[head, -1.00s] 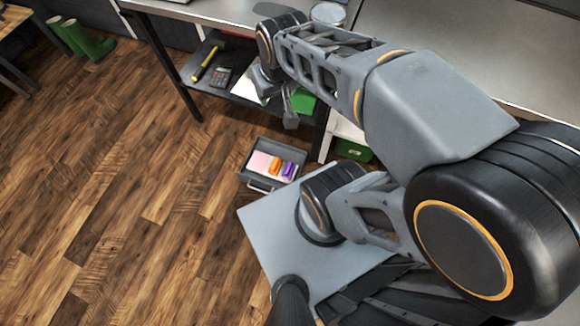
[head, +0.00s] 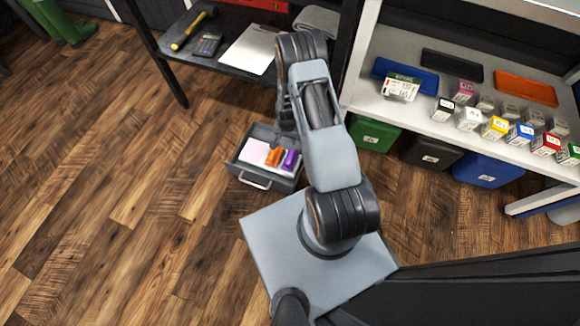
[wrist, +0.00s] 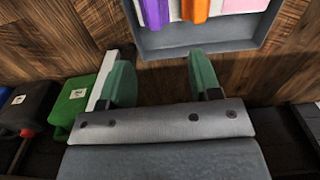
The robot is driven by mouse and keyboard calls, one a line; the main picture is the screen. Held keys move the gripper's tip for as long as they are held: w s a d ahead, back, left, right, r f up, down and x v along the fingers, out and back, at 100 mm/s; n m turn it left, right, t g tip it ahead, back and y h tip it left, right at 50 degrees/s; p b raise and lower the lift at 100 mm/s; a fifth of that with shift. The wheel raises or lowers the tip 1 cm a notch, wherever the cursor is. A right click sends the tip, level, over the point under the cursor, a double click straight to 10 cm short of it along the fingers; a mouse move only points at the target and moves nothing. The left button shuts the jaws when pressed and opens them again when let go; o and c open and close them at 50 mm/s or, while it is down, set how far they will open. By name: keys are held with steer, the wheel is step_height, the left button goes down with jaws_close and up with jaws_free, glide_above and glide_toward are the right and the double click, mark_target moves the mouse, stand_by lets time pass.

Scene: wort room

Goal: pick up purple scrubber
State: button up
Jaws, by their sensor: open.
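The purple scrubber (head: 290,160) lies at the right end of a row in a grey open drawer (head: 268,181), beside an orange item (head: 274,157) and a pale pink one (head: 256,152). In the wrist view the purple scrubber (wrist: 156,12) shows at the top, partly cut off, left of the orange item. My gripper (wrist: 160,75) is open and empty, with its two green fingers apart. The fingertips are short of the drawer's near wall in that view. In the head view my arm hides the gripper.
A shelf unit (head: 400,105) at the right holds small labelled boxes and trays, with green (head: 372,134), black (head: 432,153) and blue (head: 488,170) bins below. A dark shelf at the upper left carries a hammer (head: 188,32), calculator (head: 207,44) and paper (head: 250,48). The floor left of the drawer is clear.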

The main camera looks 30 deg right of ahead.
mark_target(290, 157)
steer(key=shift+m, duration=0.3)
steer(key=f+b, duration=0.1)
steer(key=f, duration=0.3)
steer(key=f+b, duration=0.1)
steer(key=f, duration=0.3)
steer(key=s+f+b, duration=0.1)
steer(key=f+b, duration=0.1)
steer(key=f, duration=0.2)
steer(key=shift+d+f, duration=0.15)
steer(key=shift+f, duration=0.05)
steer(key=shift+d+f+b, duration=0.15)
steer(key=shift+f+b, duration=1.4)
steer(key=shift+f, duration=1.25)
steer(key=shift+r, duration=0.1)
jaws_close()
